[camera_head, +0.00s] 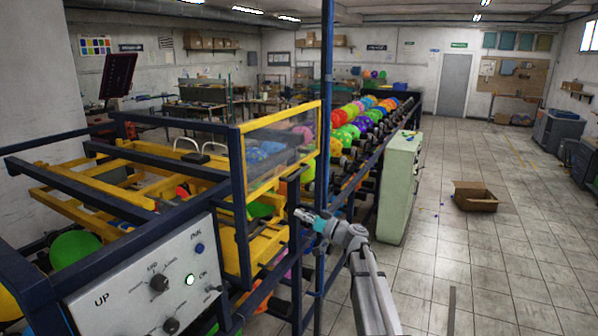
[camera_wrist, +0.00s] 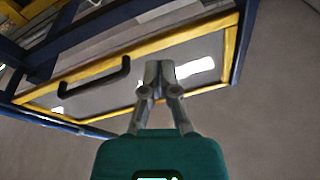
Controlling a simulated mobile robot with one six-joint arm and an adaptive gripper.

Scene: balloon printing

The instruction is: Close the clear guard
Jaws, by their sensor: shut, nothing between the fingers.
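The clear guard (camera_head: 279,152) is a see-through panel in a yellow frame, standing roughly upright at the machine's right end in the head view. In the wrist view the guard (camera_wrist: 95,92) crosses the picture at a slant, with a black bar handle (camera_wrist: 92,88) on it. My gripper (camera_head: 301,214) is below the guard's lower edge in the head view. In the wrist view my gripper (camera_wrist: 159,68) has its fingertips together and empty, in front of the panel and right of the handle. I cannot tell whether they touch the guard.
A control panel (camera_head: 150,285) with knobs and a lit green button is at the lower left. A dark blue post (camera_head: 326,80) stands right beside the guard.

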